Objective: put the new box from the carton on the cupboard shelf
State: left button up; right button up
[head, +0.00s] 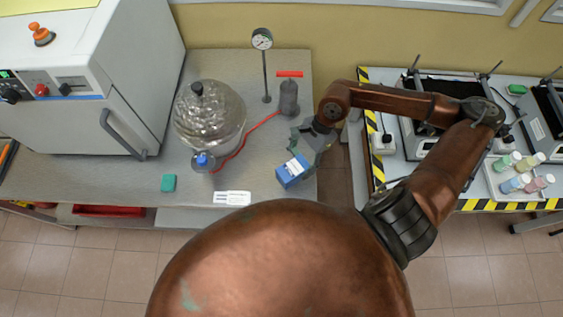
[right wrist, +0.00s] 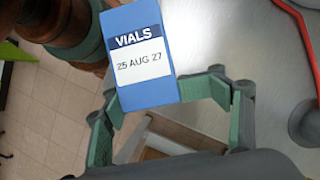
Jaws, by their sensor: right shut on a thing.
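My right gripper (head: 308,147) is shut on a blue box (head: 292,172), near the right edge of the grey bench. In the right wrist view the box (right wrist: 142,62) sits between the green-padded fingers of the gripper (right wrist: 166,97). Its face has a white label reading "VIALS" and "25 AUG 27". I cannot tell from these views how high the box is above the bench. I cannot make out a carton or a cupboard shelf. My left gripper is not in view.
The grey bench (head: 110,178) holds a glass vessel (head: 210,115), a gauge on a stand (head: 262,40), a grey cylinder (head: 289,98) and a red hose. A white oven-like cabinet (head: 150,60) stands left. A gap separates the bench from the striped right table (head: 480,205) with bottles.

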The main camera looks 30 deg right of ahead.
aim_at(301, 169)
jog(key=s+r+m+t+p, duration=0.3)
jog(key=s+r+m, duration=0.3)
jog(key=s+m, duration=0.1)
jog(key=shift+h, duration=0.3)
jog(key=w, duration=0.1)
jog(key=w+f, duration=0.2)
jog(key=w, duration=0.1)
jog(key=shift+a, duration=0.35)
jog(key=w, duration=0.1)
jog(key=w+f, duration=0.1)
jog(key=w, duration=0.1)
jog(key=shift+w+d+f, duration=0.25)
jog(key=shift+w+f, duration=0.05)
jog(key=shift+w, duration=0.1)
jog(key=w+f, duration=0.4)
jog(key=f, duration=0.1)
jog(key=shift+w+d, duration=0.25)
jog(key=shift+d, duration=0.05)
jog(key=shift+w+f, duration=0.5)
jog(key=shift+f, duration=0.2)
notch_tip(301, 169, down, 2)
jog(key=shift+f+p, duration=0.2)
jog(key=shift+p, duration=0.2)
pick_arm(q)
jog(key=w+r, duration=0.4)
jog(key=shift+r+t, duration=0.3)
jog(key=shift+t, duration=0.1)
pick_arm(e)
jog(key=shift+d+f, duration=0.1)
jog(key=shift+f, duration=0.25)
